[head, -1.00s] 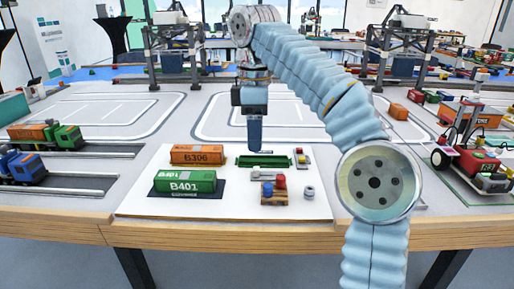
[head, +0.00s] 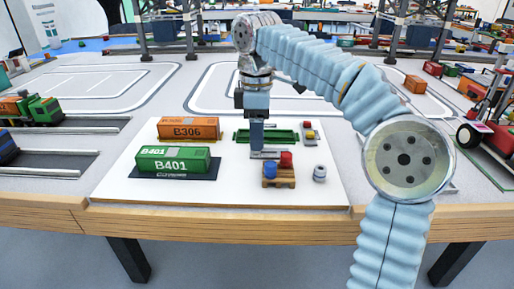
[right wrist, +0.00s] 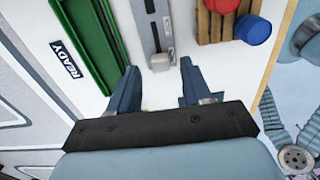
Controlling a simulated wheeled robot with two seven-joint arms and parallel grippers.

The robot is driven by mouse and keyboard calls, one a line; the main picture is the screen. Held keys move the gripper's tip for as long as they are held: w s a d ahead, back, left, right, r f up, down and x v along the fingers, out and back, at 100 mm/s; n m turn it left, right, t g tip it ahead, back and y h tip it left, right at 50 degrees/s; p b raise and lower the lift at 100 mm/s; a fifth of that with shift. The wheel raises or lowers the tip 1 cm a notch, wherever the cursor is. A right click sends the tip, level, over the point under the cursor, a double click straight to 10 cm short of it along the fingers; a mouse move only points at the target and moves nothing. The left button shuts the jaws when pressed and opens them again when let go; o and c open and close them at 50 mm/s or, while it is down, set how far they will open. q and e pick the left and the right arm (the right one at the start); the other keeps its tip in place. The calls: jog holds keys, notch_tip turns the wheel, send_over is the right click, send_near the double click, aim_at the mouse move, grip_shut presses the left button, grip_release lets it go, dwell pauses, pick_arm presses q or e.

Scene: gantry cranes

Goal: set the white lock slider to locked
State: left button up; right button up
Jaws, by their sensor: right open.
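The lock slider's grey rail (right wrist: 156,25) lies on the white board in the right wrist view. A small light-coloured block at its near end, which looks like the white lock slider (right wrist: 159,62), sits between my fingertips. In the head view the rail (head: 271,154) is partly hidden behind my right gripper (head: 257,151), which points down over it. In the right wrist view my right gripper (right wrist: 158,70) is open, one finger on each side of the block, with gaps showing. I cannot tell how high the fingertips are. My left gripper is not in view.
A green tray (head: 283,136) lies behind the rail. A wooden pallet (head: 279,184) with red and blue pieces stands in front. A grey ring-shaped piece (head: 320,172) is to its right. Orange (head: 188,129) and green (head: 172,159) containers stand left. A small red-and-yellow panel (head: 309,131) is at the right.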

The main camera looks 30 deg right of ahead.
jog(key=shift+f, duration=1.05)
jog(key=shift+c, duration=0.2)
grip_shut()
